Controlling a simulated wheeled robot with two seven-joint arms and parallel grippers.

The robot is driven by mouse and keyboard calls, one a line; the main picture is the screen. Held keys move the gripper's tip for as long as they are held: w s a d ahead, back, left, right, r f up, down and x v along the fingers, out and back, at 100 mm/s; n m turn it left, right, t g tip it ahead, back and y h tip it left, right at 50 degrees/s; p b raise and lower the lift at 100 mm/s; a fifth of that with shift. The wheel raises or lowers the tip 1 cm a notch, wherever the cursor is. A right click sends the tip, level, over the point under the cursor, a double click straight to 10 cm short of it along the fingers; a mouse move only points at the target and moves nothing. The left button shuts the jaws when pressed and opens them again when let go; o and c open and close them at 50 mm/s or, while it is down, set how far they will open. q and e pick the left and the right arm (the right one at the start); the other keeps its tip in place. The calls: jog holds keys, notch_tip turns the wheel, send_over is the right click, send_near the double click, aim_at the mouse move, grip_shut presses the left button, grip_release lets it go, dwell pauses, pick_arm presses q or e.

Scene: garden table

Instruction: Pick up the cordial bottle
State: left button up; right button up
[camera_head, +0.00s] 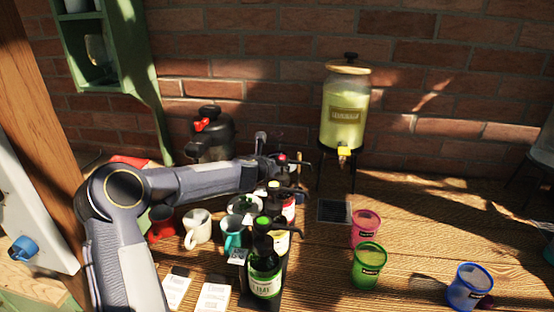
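A dark bottle with a green cap and a green label reading "LIME" (265,272) stands upright at the front of a row of bottles. It looks like a cordial bottle, but I cannot tell whether it is the one named. More bottles stand behind it, including one with a red and white label (289,208); they partly hide one another. My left arm reaches in over the mugs, and my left gripper (277,166) is at the far end of the bottle row. Its fingers are small and dark, so I cannot tell whether they hold anything. My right gripper is out of view.
A lemonade dispenser (345,112) stands behind, with a dark drip tray (334,212) below. Pink (366,228), green (369,265) and blue (469,288) cups stand at right. Mugs, including a white one (197,228), crowd the left. The table's right is mostly clear.

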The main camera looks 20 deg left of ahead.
pick_arm(q)
jog(key=shift+c, duration=0.4)
jog(key=shift+w, duration=0.1)
jog(key=c, duration=1.4)
jog(key=shift+c, duration=0.2)
jog(key=shift+r, duration=0.15)
